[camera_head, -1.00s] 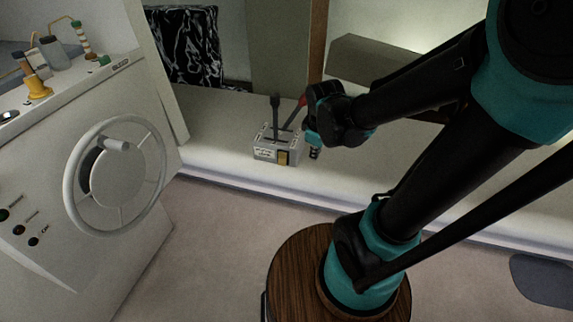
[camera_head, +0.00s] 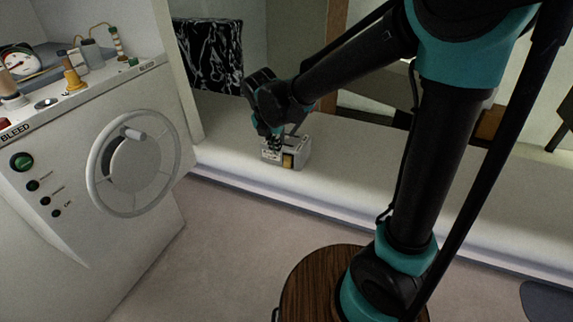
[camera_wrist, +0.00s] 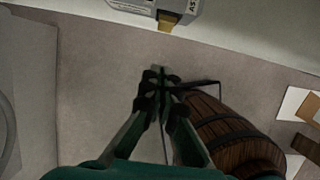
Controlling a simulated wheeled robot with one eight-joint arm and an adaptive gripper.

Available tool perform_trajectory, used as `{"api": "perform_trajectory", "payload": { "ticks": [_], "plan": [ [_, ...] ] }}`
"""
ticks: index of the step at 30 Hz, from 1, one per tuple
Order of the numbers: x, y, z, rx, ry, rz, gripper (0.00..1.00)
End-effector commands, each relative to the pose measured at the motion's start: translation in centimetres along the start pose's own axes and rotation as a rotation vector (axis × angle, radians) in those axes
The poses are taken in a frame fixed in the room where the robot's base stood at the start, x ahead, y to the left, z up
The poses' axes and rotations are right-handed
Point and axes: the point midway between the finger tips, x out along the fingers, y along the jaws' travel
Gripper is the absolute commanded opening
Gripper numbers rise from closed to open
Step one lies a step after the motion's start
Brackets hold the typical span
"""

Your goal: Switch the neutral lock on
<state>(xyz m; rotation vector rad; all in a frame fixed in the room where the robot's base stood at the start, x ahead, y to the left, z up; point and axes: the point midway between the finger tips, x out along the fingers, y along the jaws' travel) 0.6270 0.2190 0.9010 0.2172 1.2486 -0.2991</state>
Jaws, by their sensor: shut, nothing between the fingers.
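A grey control box (camera_head: 303,146) with a label stands on the white ledge. A small yellow tab (camera_head: 288,161) is on its front; I cannot read which part is marked as the neutral lock. In the wrist view the box (camera_wrist: 128,5) is cut off at the top edge, with the yellow tab (camera_wrist: 167,23) below it. My gripper (camera_head: 273,146) overlaps the box's left part in the head view, and my arm hides most of its levers. In the wrist view my gripper (camera_wrist: 158,76) is shut and empty, its tips appearing below the tab, apart from it.
A white console (camera_head: 60,180) with a handwheel (camera_head: 93,172), round buttons and small fittings stands at left. A black-and-white patterned panel (camera_head: 208,50) is behind. The ledge (camera_head: 225,143) is clear left of the box. Open floor (camera_head: 215,250) lies in front.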

Motion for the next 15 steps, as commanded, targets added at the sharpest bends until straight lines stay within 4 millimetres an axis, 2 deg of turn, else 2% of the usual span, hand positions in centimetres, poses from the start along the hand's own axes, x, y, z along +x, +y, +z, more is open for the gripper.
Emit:
{"api": "perform_trajectory", "payload": {
  "ticks": [10, 15],
  "plan": [
    [0.2, 0.0, 0.0, 0.001, 0.0, 0.0, 0.0],
    [1.8, 0.0, 0.0, 0.003, 0.0, 0.0, 0.0]
  ]
}}
